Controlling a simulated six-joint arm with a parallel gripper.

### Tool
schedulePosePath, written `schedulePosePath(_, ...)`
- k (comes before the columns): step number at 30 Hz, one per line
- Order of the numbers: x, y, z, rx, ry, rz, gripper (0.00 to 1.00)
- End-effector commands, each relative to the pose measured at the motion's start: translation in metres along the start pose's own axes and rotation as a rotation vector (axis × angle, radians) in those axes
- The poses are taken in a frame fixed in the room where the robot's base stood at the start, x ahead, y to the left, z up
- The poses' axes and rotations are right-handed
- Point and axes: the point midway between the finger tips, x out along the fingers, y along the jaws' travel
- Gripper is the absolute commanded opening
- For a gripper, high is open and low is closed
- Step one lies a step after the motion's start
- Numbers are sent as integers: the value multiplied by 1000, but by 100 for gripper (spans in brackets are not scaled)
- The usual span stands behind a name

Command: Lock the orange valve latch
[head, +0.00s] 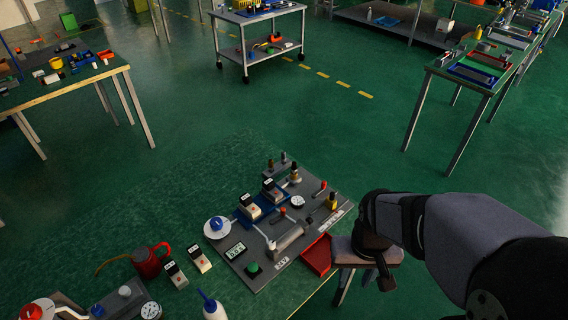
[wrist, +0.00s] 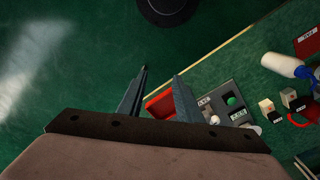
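A grey board (head: 236,266) on the bench carries several small fittings, including a green button, a grey cylinder and brass-coloured parts. A small orange-red knob (head: 283,211) stands near its middle, and a red-topped lever (head: 322,186) stands towards its back right. I cannot tell which fitting is the orange valve latch. My gripper (head: 378,272) is to the right of the board, apart from it and past a red tray. In the wrist view, the two fingers of my gripper (wrist: 159,82) are spread with nothing between them. The board (wrist: 212,88) shows beyond the right finger.
A red jug (head: 148,262), a white bottle (head: 212,307) and small boxed devices lie left of the board. Other tables stand farther off across open green floor.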

Motion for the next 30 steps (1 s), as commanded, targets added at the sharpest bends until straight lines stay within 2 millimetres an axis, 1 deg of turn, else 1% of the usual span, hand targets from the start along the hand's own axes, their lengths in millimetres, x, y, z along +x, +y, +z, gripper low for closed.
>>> schedulePosePath(1, 5, -3, -13, 3, 10, 9, 32)
schedulePosePath(2, 6, -5, -22, 9, 16, 15, 32)
schedulePosePath(5, 14, -16, -61, 34, 53, 39, 32)
schedulePosePath(6, 18, -23, -79, 48, 71, 49, 32)
schedulePosePath(8, 24, -36, -108, 69, 103, 61, 32)
schedulePosePath(9, 30, -47, -127, 84, 127, 68, 32)
schedulePosePath(11, 38, -64, -154, 107, 163, 75, 32)
schedulePosePath(12, 43, -76, -172, 122, 189, 77, 32)
schedulePosePath(15, 56, -108, -208, 159, 247, 75, 32)
schedulePosePath(18, 68, -138, -236, 192, 299, 65, 32)
schedulePosePath(21, 76, -161, -255, 218, 337, 52, 32)
schedulePosePath(24, 80, -176, -265, 236, 361, 42, 32)
schedulePosePath(27, 82, -183, -270, 245, 372, 36, 32)
schedulePosePath(30, 82, -184, -271, 248, 375, 35, 32)
